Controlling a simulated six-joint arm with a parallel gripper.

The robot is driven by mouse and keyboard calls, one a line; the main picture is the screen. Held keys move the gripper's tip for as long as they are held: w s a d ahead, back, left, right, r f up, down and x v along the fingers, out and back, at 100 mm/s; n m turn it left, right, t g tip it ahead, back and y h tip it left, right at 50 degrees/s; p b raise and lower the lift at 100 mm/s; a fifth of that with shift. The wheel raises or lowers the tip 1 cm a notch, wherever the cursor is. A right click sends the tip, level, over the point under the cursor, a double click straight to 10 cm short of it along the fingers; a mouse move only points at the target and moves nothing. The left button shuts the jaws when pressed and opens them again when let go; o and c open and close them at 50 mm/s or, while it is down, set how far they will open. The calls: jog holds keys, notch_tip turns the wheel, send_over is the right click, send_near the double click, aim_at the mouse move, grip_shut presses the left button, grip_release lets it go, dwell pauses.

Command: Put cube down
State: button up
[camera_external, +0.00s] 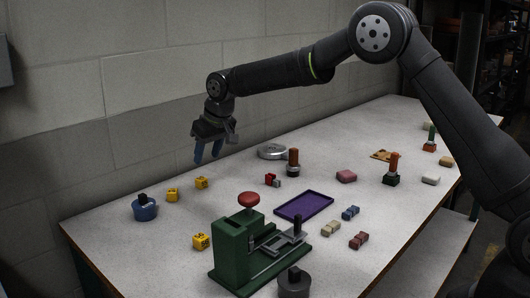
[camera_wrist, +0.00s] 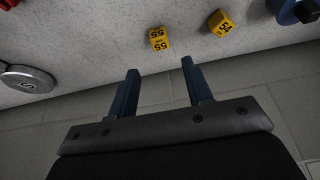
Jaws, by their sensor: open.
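Three yellow cubes with dark markings rest on the light grey table. In the external view one cube (camera_external: 201,183) lies nearest my gripper, a second cube (camera_external: 173,195) lies to its left, and a third cube (camera_external: 201,241) lies closer to the front, beside the green press. The wrist view shows a cube marked 55 (camera_wrist: 158,39) and a cube marked 54 (camera_wrist: 221,23), both beyond my fingertips. My gripper (camera_external: 208,155) is raised near the wall at the table's back edge. Its two blue fingers (camera_wrist: 160,72) are apart with nothing between them.
A green press (camera_external: 233,256) with a red knob stands in front, with a purple tray (camera_external: 304,206) behind it. A silver disc (camera_external: 272,151) and several small blocks and stamps are spread rightward. The brick wall (camera_external: 140,90) is close behind my gripper.

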aim_at(201, 178)
jog(key=shift+v, duration=1.75)
jog(key=x, duration=1.2)
jog(key=shift+r, duration=1.15)
jog(key=shift+f, duration=0.1)
